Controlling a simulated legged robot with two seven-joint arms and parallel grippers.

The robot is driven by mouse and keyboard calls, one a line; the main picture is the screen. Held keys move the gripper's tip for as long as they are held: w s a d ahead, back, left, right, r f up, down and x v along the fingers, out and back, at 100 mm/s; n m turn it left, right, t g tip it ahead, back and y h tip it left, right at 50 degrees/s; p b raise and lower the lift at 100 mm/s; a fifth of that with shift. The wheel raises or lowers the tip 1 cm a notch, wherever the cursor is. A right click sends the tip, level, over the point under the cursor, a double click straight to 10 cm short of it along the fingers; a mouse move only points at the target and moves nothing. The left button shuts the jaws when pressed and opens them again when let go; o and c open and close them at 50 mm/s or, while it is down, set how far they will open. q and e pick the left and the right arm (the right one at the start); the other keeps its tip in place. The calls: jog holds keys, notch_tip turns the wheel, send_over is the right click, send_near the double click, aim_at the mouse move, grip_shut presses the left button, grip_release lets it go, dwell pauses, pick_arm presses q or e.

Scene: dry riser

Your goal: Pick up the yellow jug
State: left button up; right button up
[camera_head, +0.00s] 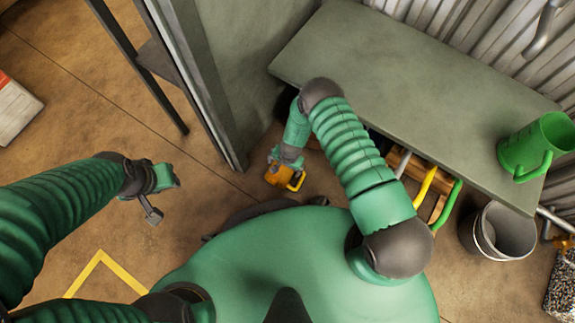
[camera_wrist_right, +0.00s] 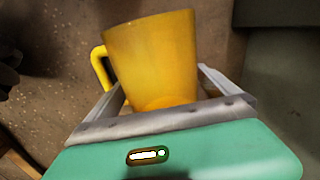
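The yellow jug (camera_head: 279,176) is at my right gripper (camera_head: 287,162), low near the floor in the head view. In the right wrist view the jug (camera_wrist_right: 152,60) stands between the two grey fingers of the gripper (camera_wrist_right: 160,80), its handle to the left. Both fingers appear to press on its sides, so the gripper looks shut on it. Whether the jug's base touches the floor is hidden. My left gripper (camera_head: 152,205) is far to the left, away from the jug; its finger gap cannot be made out.
A grey-green bench (camera_head: 400,80) carries a green jug (camera_head: 535,145) at its right end. A grey bucket (camera_head: 497,232) stands below it. Yellow and green handles (camera_head: 425,187) show under the bench edge. A tall metal frame (camera_head: 205,90) stands left of my right arm.

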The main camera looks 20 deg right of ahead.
jog(key=c, duration=1.4)
